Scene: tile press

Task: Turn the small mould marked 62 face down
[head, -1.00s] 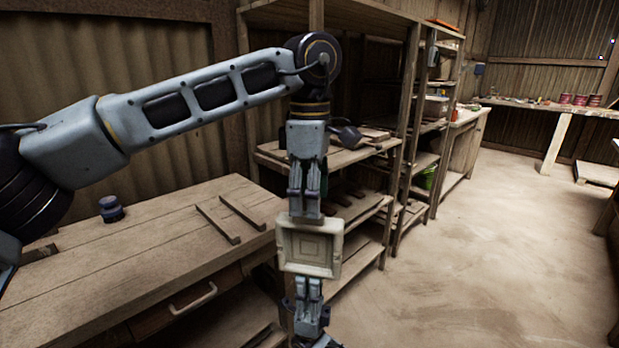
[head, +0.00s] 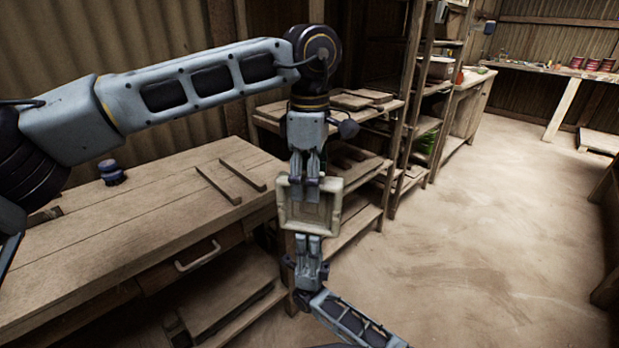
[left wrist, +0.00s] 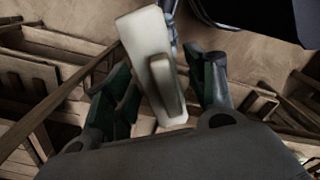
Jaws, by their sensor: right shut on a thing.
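The small mould (head: 328,213) is a pale square block with a raised rim and a recessed panel, held upright in the air in the head view. No number can be read on it. My right gripper (head: 308,240) is below it, shut on its lower edge. My left gripper (head: 306,196) points down from above, its fingertips overlapping the mould's upper part. In the left wrist view the mould (left wrist: 140,45) is seen edge-on between my left fingers (left wrist: 168,72), which are spread with gaps on both sides.
A wooden workbench (head: 90,240) with a drawer stands at the left, bearing two slats (head: 230,182) and a small dark blue pot (head: 111,172). Wooden shelves (head: 345,120) with boards stand behind the mould. The floor (head: 480,230) at the right is clear.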

